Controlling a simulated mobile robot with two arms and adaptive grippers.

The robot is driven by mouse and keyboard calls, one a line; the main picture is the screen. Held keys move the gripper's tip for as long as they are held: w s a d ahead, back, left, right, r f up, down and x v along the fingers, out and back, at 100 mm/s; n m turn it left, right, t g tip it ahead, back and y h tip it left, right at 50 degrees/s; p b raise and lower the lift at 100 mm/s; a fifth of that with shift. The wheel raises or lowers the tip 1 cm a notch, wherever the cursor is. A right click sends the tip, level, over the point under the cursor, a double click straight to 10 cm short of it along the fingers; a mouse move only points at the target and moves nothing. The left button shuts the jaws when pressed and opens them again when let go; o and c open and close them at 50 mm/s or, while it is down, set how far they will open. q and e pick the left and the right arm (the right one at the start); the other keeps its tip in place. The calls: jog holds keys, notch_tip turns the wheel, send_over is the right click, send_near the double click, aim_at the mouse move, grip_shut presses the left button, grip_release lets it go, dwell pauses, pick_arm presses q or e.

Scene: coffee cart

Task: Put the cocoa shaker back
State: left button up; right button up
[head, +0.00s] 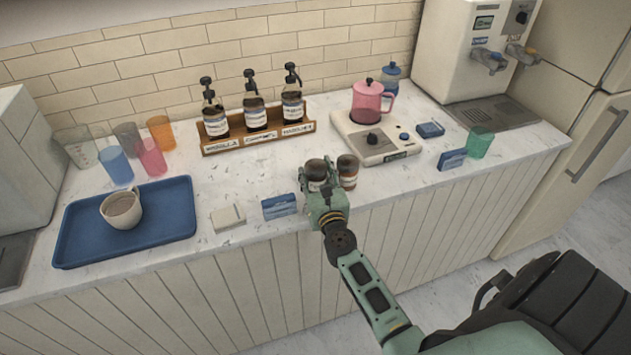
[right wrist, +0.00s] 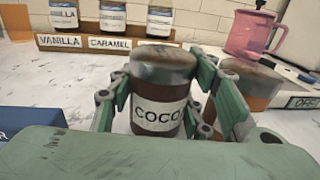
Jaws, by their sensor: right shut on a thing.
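The cocoa shaker (right wrist: 160,92) is a brown jar with a grey-brown top and a white label reading COCO. It shows upright between the fingers of my right gripper (right wrist: 165,100) in the right wrist view. In the head view, my right gripper (head: 321,185) is at the counter's front, shut around the shaker (head: 316,170). A second, similar jar (head: 347,170) stands just right of it, and also shows in the right wrist view (right wrist: 245,85). Whether the held shaker touches the counter is unclear. My left gripper is not in view.
A wooden syrup rack (head: 258,138) stands behind. A hot plate (head: 375,145) with a pink pot (head: 370,102) is right. Small blue boxes (head: 279,206) (head: 452,159) sit near the front edge. A blue tray (head: 80,235) with a cup (head: 121,208) is at left.

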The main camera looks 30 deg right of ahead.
aim_at(317, 183)
jog(key=shift+f, duration=0.25)
jog(key=o, duration=1.2)
jog(key=shift+o, duration=0.2)
jog(key=shift+r, duration=0.1)
jog(key=v, duration=0.8)
jog(key=shift+w+a+r+b, duration=0.1)
jog(key=shift+a+r+b, duration=0.05)
jog(key=shift+r+b, duration=0.15)
jog(key=shift+f, duration=0.1)
